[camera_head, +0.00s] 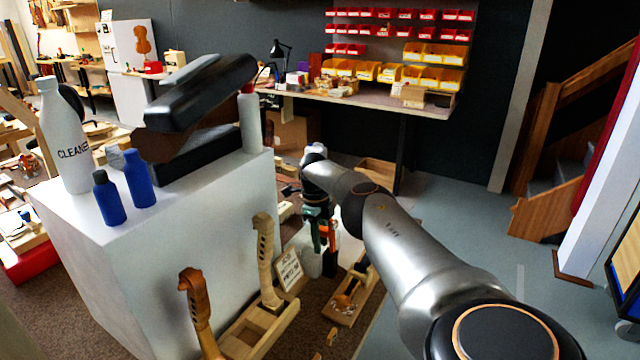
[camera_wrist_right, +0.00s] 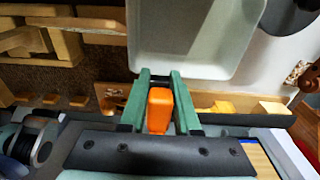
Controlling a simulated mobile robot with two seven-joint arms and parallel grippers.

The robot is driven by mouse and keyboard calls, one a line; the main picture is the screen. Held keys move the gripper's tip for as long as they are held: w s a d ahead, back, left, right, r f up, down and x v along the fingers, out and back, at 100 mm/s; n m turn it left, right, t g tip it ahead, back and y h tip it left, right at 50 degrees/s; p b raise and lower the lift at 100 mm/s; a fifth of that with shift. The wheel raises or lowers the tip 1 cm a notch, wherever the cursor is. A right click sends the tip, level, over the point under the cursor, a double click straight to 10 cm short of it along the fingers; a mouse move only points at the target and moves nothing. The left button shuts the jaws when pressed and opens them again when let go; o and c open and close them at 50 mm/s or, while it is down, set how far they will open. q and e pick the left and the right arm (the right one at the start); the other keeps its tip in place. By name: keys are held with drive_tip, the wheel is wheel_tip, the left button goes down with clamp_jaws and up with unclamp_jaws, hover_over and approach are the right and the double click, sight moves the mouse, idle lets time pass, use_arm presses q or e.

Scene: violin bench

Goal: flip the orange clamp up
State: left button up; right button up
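The orange clamp (camera_wrist_right: 159,110) shows in the right wrist view as a small upright orange block between the two green fingers of my right gripper (camera_wrist_right: 161,82). The fingers stand close on both sides of it; I cannot tell whether they press on it. In the head view my right gripper (camera_head: 320,236) hangs pointing down beside the white block, at the end of my right arm. A bit of the orange clamp (camera_head: 332,232) shows there, partly hidden by the green fingers. How the clamp lies or is tilted is unclear. My left gripper is not in view.
A white block (camera_head: 180,270) carries a white cleaner bottle (camera_head: 65,140), two blue bottles and a black hinged object (camera_head: 200,95). Violin necks stand in a wooden holder (camera_head: 262,325) below. A pale bin (camera_wrist_right: 190,45) lies just beyond the fingers. Grey floor is free at right.

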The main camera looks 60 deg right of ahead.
drive_tip(key=o, duration=0.4)
drive_tip(key=shift+r, duration=0.1)
drive_tip(key=r, duration=0.4)
drive_tip(key=r+p, duration=0.1)
drive_tip(key=r, duration=0.3)
drive_tip(key=w+r, duration=0.1)
drive_tip(key=r, duration=0.3)
drive_tip(key=shift+r+p, duration=0.1)
drive_tip(key=shift+p, duration=0.25)
